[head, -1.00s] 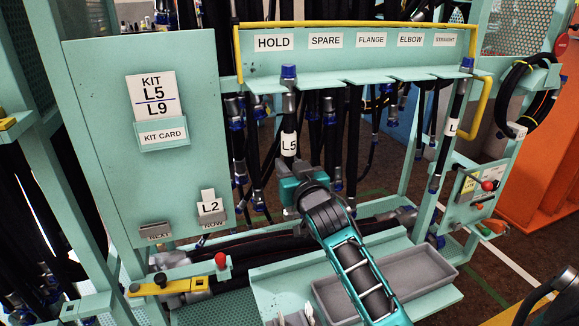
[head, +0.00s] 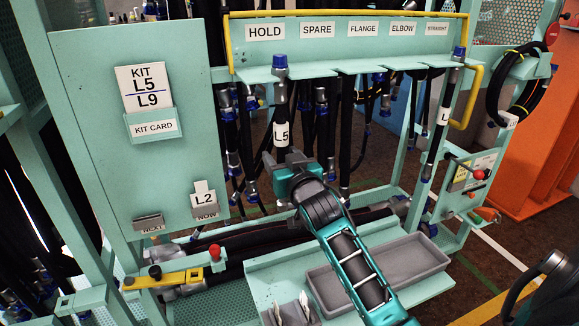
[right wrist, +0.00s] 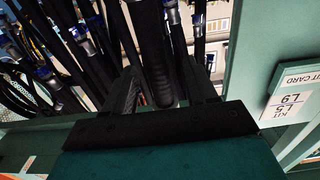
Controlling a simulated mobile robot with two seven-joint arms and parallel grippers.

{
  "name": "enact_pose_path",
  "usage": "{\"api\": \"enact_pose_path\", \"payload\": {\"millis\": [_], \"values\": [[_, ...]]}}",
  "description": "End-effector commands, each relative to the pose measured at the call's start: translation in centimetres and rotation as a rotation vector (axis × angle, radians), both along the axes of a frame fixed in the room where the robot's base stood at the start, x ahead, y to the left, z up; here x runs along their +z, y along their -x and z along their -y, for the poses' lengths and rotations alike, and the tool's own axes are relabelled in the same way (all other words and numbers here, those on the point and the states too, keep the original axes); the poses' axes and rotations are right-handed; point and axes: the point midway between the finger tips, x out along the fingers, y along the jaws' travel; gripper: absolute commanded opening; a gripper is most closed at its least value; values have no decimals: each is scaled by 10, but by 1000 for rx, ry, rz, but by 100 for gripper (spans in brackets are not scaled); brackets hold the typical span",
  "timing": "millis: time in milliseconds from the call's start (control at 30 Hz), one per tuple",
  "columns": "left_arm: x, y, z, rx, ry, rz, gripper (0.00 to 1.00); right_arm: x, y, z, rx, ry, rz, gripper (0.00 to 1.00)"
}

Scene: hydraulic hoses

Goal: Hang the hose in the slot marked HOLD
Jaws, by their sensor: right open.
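The black hose with white tag L5 (head: 281,134) and a blue cap (head: 280,62) hangs upright at the rack plate's front edge. Its cap stands above the plate, below and slightly right of the HOLD label (head: 265,32), and it appears to sit in that slot. My right gripper (head: 291,160) is just below the tag, open. In the right wrist view, a black hose (right wrist: 152,40) passes between the spread fingers of my right gripper (right wrist: 160,85); whether either touches it is unclear. My left gripper is out of view.
The rack (head: 340,55) also has SPARE, FLANGE, ELBOW and STRAIGHT labels. Another capped hose (head: 441,125) hangs at its right end. Several hoses hang behind. A kit card (head: 142,87) reads L5, L9; a NOW card (head: 204,196) reads L2. A grey tray (head: 415,262) lies below.

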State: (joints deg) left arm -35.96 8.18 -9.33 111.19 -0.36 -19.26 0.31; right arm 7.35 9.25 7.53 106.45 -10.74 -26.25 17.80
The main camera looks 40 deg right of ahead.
Motion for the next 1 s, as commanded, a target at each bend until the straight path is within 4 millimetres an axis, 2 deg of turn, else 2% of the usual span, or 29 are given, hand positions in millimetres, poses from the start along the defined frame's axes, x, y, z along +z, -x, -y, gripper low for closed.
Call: {"api": "enact_pose_path", "payload": {"millis": [167,400,600,800,1000], "values": [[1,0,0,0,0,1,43,0,24,-6,0,-1,-1,57],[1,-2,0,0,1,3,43,0,75,-18,-1,-2,0,57],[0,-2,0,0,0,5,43,0,107,-26,0,0,1,57],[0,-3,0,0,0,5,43,1,121,-29,0,0,3,57],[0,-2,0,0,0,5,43,2,122,-29,0,1,4,57]]}}
